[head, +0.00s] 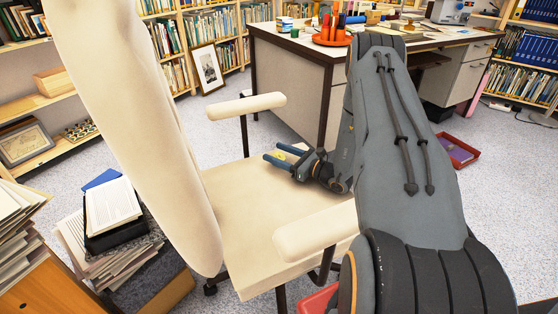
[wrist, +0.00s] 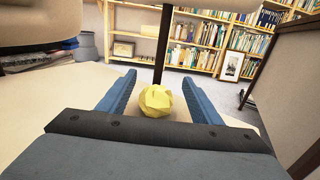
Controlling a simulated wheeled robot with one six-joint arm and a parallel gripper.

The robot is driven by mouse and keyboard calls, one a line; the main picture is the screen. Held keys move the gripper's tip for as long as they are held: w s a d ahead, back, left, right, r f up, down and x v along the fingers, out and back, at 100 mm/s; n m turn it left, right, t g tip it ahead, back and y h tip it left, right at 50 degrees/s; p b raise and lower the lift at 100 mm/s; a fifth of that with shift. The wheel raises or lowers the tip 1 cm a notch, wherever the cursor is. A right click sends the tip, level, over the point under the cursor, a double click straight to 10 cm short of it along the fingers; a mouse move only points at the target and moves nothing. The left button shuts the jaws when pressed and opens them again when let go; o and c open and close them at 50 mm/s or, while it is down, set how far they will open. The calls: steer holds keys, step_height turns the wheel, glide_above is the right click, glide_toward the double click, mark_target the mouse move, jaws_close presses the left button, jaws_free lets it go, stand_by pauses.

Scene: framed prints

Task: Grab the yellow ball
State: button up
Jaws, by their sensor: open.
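The yellow ball (wrist: 156,101) is faceted and rests on the cream chair seat (head: 235,205). In the wrist view it sits between the two blue fingers of my open gripper (wrist: 158,92), with visible space on both sides. In the head view my gripper (head: 274,155) reaches in from the right, low over the seat. Only a small yellow part of the ball (head: 291,149) shows there, the rest hidden behind the gripper. I cannot tell whether a finger touches it.
The chair's tall backrest (head: 135,120) stands left, with armrests at the far side (head: 243,106) and near side (head: 312,229). A desk (head: 300,75) stands behind. Papers and a black tray (head: 112,212) are stacked at left. Bookshelves line the walls.

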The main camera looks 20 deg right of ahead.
steer(key=x, duration=0.3)
steer(key=shift+w, duration=0.15)
steer(key=c, duration=1.1)
